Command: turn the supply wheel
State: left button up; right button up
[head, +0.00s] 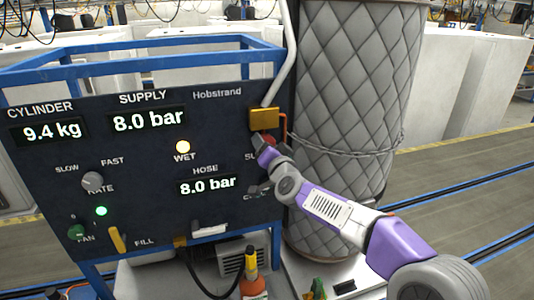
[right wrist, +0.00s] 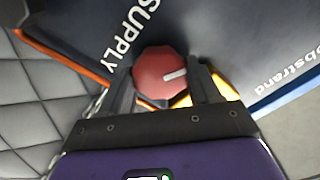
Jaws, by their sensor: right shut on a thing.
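The supply wheel is a red, many-sided knob with a pale pointer bar; in the right wrist view the wheel (right wrist: 158,76) sits between my fingers, beside the word SUPPLY on the dark panel. My right gripper (right wrist: 160,92) is shut on it. In the head view the right gripper (head: 262,150) reaches the panel's right edge from the lower right, just below a yellow block, and mostly hides the wheel. The supply display (head: 149,120) reads 8.0 bar and the hose display (head: 207,184) also reads 8.0 bar. My left gripper is not in view.
A tall quilted grey cylinder (head: 355,90) with a chain stands close to the right of the panel.

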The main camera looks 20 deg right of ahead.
jog(key=shift+d+m+b, duration=0.1)
jog(key=shift+m+b, duration=2.4)
jog(key=shift+m, duration=3.9)
jog(key=shift+r, duration=0.1)
jog(key=o, duration=0.9)
jog(key=shift+c, duration=0.2)
jog(key=shift+o, duration=1)
jog(key=shift+r, duration=0.1)
jog(key=shift+s, duration=0.1)
